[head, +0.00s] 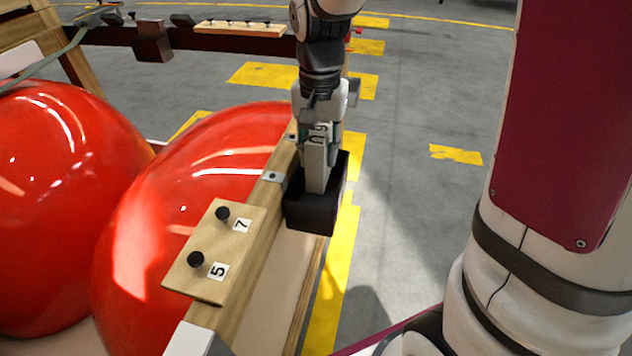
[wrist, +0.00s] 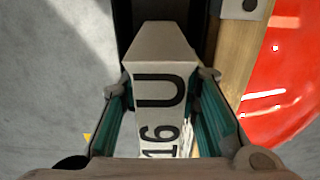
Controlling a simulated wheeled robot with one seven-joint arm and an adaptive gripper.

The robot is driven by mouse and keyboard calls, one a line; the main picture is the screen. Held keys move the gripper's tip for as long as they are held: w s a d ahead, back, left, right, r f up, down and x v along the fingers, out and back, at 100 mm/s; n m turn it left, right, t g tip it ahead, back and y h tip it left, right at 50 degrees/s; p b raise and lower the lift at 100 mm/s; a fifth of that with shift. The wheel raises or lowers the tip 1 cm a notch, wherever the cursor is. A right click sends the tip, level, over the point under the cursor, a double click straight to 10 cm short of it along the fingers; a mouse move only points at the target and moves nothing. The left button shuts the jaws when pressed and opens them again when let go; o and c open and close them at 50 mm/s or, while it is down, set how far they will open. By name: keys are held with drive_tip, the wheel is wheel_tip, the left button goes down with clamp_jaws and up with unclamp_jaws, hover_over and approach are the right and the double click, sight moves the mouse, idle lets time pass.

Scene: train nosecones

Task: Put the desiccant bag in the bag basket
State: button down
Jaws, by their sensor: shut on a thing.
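The desiccant bag (head: 316,168) is a pale, upright packet with dark lettering. In the wrist view the bag (wrist: 160,75) shows "16 U" on its face. My gripper (head: 320,140) is shut on it, with the teal-lined fingers (wrist: 165,100) on either side. The bag basket (head: 312,212) is a dark open box fixed to the outer side of the wooden rail. The bag's lower end is at the basket's mouth and seems to reach inside; how deep I cannot tell. In the wrist view a dark part of the basket (wrist: 133,25) shows beside the bag.
The wooden rail (head: 262,232) carries a board (head: 213,250) with two black knobs labelled 7 and 5. Large red nosecones (head: 190,190) stand to the left. A smaller dark box (head: 151,42) hangs on the far rail. Grey floor with yellow markings lies open to the right.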

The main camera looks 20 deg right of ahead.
sight(319, 132)
drive_tip(key=shift+f+b, duration=0.6)
drive_tip(key=shift+f, duration=2.55)
drive_tip(key=shift+f, duration=0.15)
drive_tip(key=c, duration=1.5)
unclamp_jaws()
wheel_tip(319, 132, up, 12)
drive_tip(key=shift+r+p, duration=0.15)
drive_tip(key=shift+p, duration=1.1)
drive_tip(key=s+r+n, duration=0.1)
drive_tip(key=s+n, duration=0.1)
drive_tip(key=s, duration=0.6)
drive_tip(key=s+r+n+t, duration=0.1)
drive_tip(key=s+r+n, duration=0.1)
drive_tip(key=s, duration=0.7)
drive_tip(key=s+r+n, duration=0.1)
drive_tip(key=s+n, duration=0.2)
drive_tip(key=s, duration=0.5)
drive_tip(key=shift+s+r+t, duration=0.15)
drive_tip(key=shift+t, duration=0.25)
